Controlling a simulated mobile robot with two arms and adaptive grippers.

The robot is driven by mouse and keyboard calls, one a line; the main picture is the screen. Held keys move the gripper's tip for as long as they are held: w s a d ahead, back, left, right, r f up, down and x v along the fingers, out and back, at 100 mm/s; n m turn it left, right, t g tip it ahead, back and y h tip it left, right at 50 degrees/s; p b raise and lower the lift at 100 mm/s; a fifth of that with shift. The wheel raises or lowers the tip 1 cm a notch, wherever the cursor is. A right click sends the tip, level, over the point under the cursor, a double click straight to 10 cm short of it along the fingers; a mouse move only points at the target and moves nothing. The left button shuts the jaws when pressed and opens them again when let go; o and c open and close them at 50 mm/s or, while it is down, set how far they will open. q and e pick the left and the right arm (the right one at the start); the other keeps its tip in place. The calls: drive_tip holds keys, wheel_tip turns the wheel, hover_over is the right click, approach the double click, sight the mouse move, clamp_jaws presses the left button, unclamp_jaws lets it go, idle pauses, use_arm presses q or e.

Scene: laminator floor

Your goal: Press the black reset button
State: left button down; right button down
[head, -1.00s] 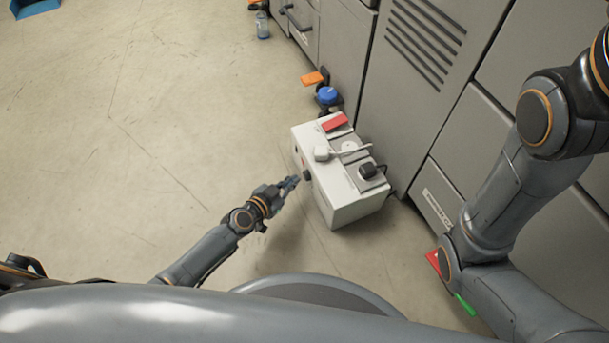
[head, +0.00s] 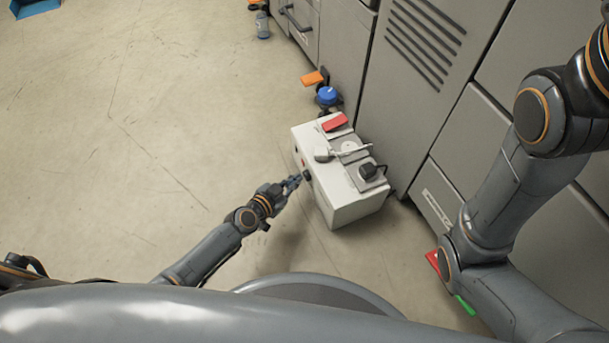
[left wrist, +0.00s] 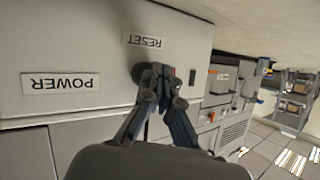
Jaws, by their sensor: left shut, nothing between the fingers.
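The black reset button (head: 307,175) is on the left side face of a white box (head: 350,213) on the floor. In the left wrist view the round dark button (left wrist: 146,72) sits by an upside-down RESET label (left wrist: 149,40). My left gripper (head: 295,181) is shut and empty, its fingertips close to the button. In the left wrist view the fingertips (left wrist: 161,78) overlap the button's edge, partly hiding it; I cannot tell whether they touch. My right arm shows at the right of the head view, but its gripper is out of view.
The box top carries a red item (head: 335,122), a white plug (head: 323,154) and a black plug (head: 368,170). An upside-down POWER label (left wrist: 60,82) is on the same face. Grey cabinets (head: 430,50) stand close behind.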

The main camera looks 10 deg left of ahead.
use_arm(q)
drive_tip(key=shift+w+d, duration=0.15)
drive_tip(key=shift+d, duration=0.1)
drive_tip(key=shift+w+d, duration=0.2)
idle(0.7)
drive_tip(key=shift+s+a, duration=0.45)
drive_tip(key=shift+a, duration=0.2)
drive_tip(key=shift+s+a, duration=0.15)
